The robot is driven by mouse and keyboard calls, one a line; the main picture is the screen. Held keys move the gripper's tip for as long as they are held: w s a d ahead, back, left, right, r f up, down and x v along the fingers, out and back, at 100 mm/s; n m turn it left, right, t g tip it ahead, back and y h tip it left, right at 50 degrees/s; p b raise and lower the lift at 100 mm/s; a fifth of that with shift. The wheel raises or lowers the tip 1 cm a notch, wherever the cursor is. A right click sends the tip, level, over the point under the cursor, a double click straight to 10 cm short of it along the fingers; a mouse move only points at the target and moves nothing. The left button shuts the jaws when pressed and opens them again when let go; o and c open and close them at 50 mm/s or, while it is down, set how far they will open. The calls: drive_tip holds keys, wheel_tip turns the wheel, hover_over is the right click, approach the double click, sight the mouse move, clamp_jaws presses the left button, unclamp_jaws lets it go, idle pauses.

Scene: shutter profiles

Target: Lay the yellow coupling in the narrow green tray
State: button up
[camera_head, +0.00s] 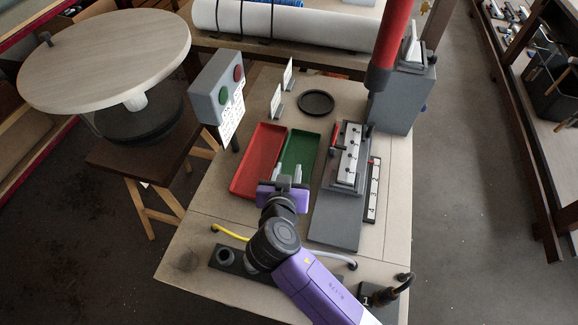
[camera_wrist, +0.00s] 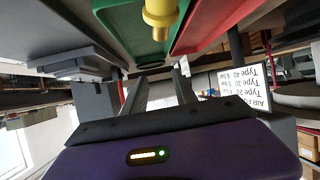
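The yellow coupling (camera_wrist: 160,14) shows at the top edge of the upside-down wrist view, partly cut off, seen against the green tray. I cannot tell whether it rests in that tray. In the head view I cannot make it out. The narrow green tray (camera_head: 301,150) lies on the bench right of the wider red tray; it also shows in the wrist view (camera_wrist: 118,18). My gripper (camera_head: 287,172) is over the near end of the green tray. Its two fingers (camera_wrist: 161,75) are apart with nothing between them, and the coupling is clear of them.
The red tray (camera_head: 259,158) lies alongside. A grey press (camera_head: 400,95) with a red column and a numbered block (camera_head: 348,152) stand on the right. A control box (camera_head: 216,86) stands on the left. A black round dish (camera_head: 316,102) lies behind the trays.

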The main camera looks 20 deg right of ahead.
drive_tip(key=b+v, duration=0.1)
drive_tip(key=v, duration=0.8)
drive_tip(key=shift+s, duration=0.15)
